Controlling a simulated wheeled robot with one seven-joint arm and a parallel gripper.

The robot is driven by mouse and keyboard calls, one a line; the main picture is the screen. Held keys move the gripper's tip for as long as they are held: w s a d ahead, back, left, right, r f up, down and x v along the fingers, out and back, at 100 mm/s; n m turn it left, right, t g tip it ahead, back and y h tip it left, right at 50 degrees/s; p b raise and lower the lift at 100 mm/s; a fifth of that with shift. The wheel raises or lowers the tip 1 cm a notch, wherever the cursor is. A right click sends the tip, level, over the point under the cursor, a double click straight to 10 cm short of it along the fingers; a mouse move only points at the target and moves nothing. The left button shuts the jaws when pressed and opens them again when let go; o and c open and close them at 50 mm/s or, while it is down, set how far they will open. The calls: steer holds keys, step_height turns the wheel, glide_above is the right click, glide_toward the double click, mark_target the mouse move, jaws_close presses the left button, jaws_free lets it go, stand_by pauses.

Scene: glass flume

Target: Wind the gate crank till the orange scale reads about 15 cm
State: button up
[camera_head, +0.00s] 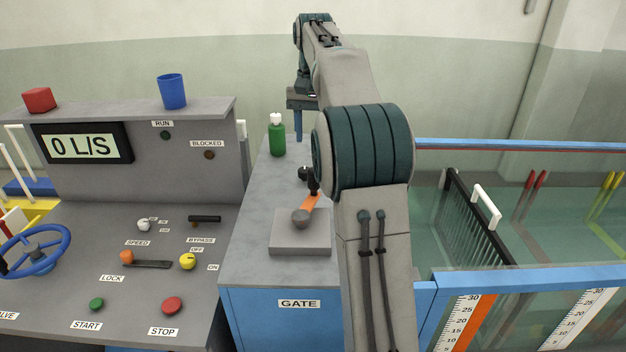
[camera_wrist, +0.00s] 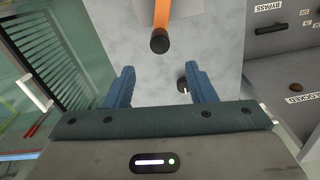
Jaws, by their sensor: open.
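The gate crank has an orange arm (camera_head: 309,204) on a grey hub (camera_head: 302,219), with an upright black handle (camera_head: 313,181) at its far end. In the wrist view the black handle (camera_wrist: 160,42) shows end-on, ahead of my fingers and roughly centred between them. My gripper (camera_head: 298,125) is above and behind the crank in the head view. In the wrist view my gripper (camera_wrist: 161,82) has its two blue fingers apart with nothing held. The orange scale (camera_head: 469,326) is at the lower right, with its lower part cut off. I cannot tell its reading.
The crank's plinth (camera_head: 300,245) sits on the grey top of the blue GATE cabinet (camera_head: 270,315). A green bottle (camera_head: 277,138) stands at its back left. A control console (camera_head: 150,215) is at left. The glass flume's blue rail (camera_head: 530,280) is at right.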

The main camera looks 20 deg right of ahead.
mark_target(313, 179)
step_height(313, 179, down, 13)
steer(key=shift+r, duration=0.1)
stand_by(0.3)
jaws_close()
steer(key=shift+a, duration=0.15)
